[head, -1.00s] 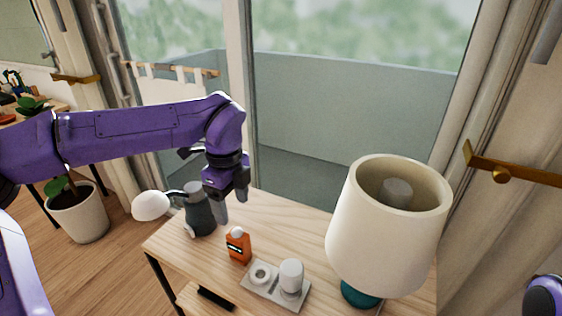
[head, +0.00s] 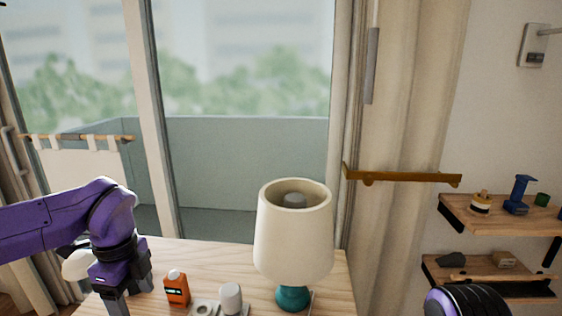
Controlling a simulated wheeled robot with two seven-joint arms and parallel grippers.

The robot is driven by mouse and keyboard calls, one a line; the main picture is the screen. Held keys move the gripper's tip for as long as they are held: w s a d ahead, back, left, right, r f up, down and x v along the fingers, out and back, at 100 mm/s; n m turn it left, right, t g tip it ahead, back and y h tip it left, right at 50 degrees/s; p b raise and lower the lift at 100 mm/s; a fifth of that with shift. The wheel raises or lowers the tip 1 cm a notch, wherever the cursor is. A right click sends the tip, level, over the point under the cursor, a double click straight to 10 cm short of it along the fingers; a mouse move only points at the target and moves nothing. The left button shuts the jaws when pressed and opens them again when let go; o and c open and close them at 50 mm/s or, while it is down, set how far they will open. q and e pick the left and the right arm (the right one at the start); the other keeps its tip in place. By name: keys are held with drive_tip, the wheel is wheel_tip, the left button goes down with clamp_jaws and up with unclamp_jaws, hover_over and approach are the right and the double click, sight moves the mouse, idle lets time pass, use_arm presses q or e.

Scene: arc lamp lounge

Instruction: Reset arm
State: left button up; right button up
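My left arm comes in from the left, bent at the elbow. Its gripper (head: 128,295) points down over the left part of the wooden table (head: 205,258), left of an orange bottle (head: 176,288). The finger tips run to the bottom edge of the picture, so I cannot tell whether it is open or shut. Of my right arm only a rounded purple and black part shows at the bottom right; its gripper is out of view.
A table lamp (head: 293,235) with a cream shade stands at the table's right side. A white cup (head: 231,298) stands beside the bottle. Wall shelves (head: 500,212) with small items hang at the right. A brass holdback (head: 400,178) juts out by the curtain. A window is behind.

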use_arm(q)
drive_tip(key=s+a+f+m+t+y, duration=0.1)
drive_tip(key=a+f+m+y, duration=0.25)
drive_tip(key=f+m, duration=0.65)
drive_tip(key=s+a+f+m+t+y, duration=0.15)
drive_tip(key=f+m+y, duration=0.35)
drive_tip(key=f+m, duration=0.5)
drive_tip(key=s+d+f+m+h, duration=0.2)
drive_tip(key=s+f+m+h, duration=0.3)
drive_tip(key=s+f+m, duration=1.3)
drive_tip(key=s+m+t, duration=0.1)
drive_tip(key=s+m, duration=0.1)
drive_tip(key=m, duration=0.5)
